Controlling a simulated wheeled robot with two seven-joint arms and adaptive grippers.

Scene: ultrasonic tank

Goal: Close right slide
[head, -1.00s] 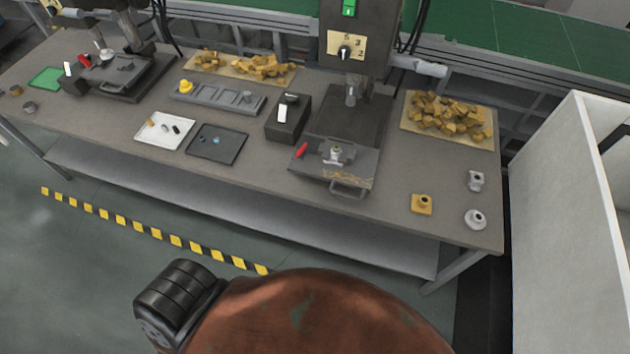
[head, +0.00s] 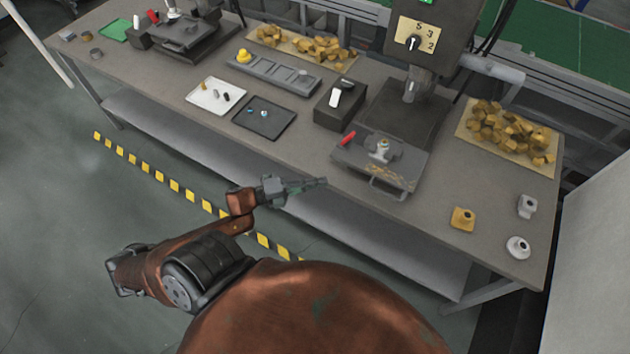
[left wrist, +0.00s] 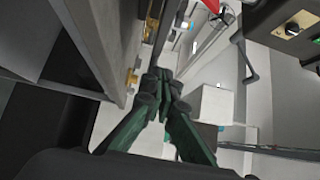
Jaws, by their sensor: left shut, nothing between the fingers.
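The right slide (head: 352,158) is a grey plate under the right press (head: 425,38). It sticks out toward the table's front edge, with a bar handle (head: 388,188) on its front, a red knob at its left corner and a small metal fitting on top. My left gripper (head: 316,184) is shut and empty, in front of the table edge and left of the handle, apart from it. Its dark green fingers (left wrist: 164,82) are together in the left wrist view. My right gripper is not in view.
A black box (head: 338,108) stands left of the slide, with a dark tray (head: 280,128) and a white tray (head: 196,97) farther left. A yellow block part (head: 462,219) and two pale fittings lie to the right. A white wall (head: 598,270) bounds the right side.

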